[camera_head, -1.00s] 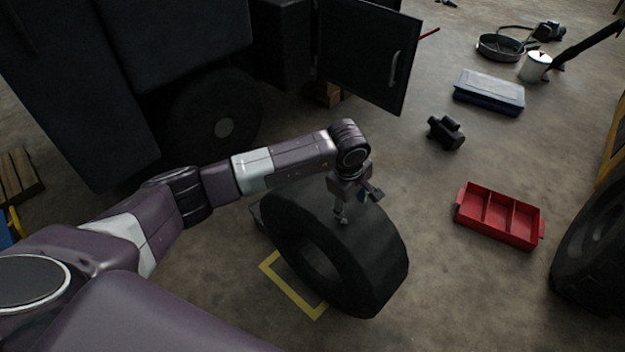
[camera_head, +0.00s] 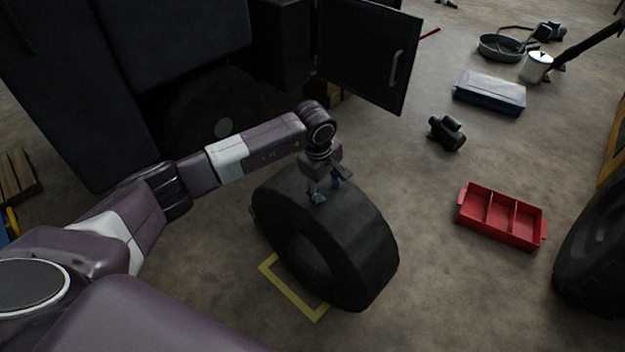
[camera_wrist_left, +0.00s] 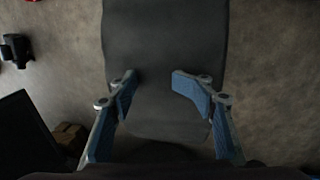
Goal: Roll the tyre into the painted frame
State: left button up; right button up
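The black tyre (camera_head: 352,238) stands upright on its tread in the head view, its hollow side turned toward the lower left. The yellow painted frame (camera_head: 294,290) is on the floor at the tyre's lower left; the tyre covers part of it. My left gripper (camera_head: 326,197) is at the top of the tread, its fingers apart. In the left wrist view the tread (camera_wrist_left: 165,60) runs up the middle, and my open left gripper (camera_wrist_left: 152,90) has both blue fingertips over it, with nothing between them but the tread behind. Contact with the tyre cannot be told. My right gripper is not in view.
A red divided tray (camera_head: 500,232) lies to the right of the tyre, with bare floor between. A large wheel (camera_head: 597,250) stands at the right edge. A black open cabinet door (camera_head: 365,50) and dark machine body are behind. A blue case (camera_head: 490,92) lies farther back.

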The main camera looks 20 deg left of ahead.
pick_arm(q)
jog(key=shift+w+a+b, duration=0.2)
jog(key=shift+w+a, duration=0.05)
jog(key=shift+a, duration=0.3)
jog(key=shift+w+a+b, duration=0.2)
jog(key=shift+a, duration=0.35)
jog(key=shift+w+a+r+b, duration=0.1)
jog(key=shift+w+a+b, duration=0.15)
jog(key=shift+a, duration=0.45)
jog(key=shift+w+a+b, duration=0.2)
jog(key=shift+a, duration=0.45)
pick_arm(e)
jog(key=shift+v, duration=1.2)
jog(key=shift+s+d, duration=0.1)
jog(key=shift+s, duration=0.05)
pick_arm(q)
jog(key=shift+r+p, duration=0.45)
jog(key=shift+r, duration=0.25)
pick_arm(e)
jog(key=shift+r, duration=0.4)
pick_arm(q)
notch_tip(320, 180, up, 4)
jog(key=p, duration=0.2)
jog(key=shift+p, duration=0.35)
notch_tip(320, 180, up, 5)
jog(key=p, duration=0.3)
jog(key=shift+f, duration=0.1)
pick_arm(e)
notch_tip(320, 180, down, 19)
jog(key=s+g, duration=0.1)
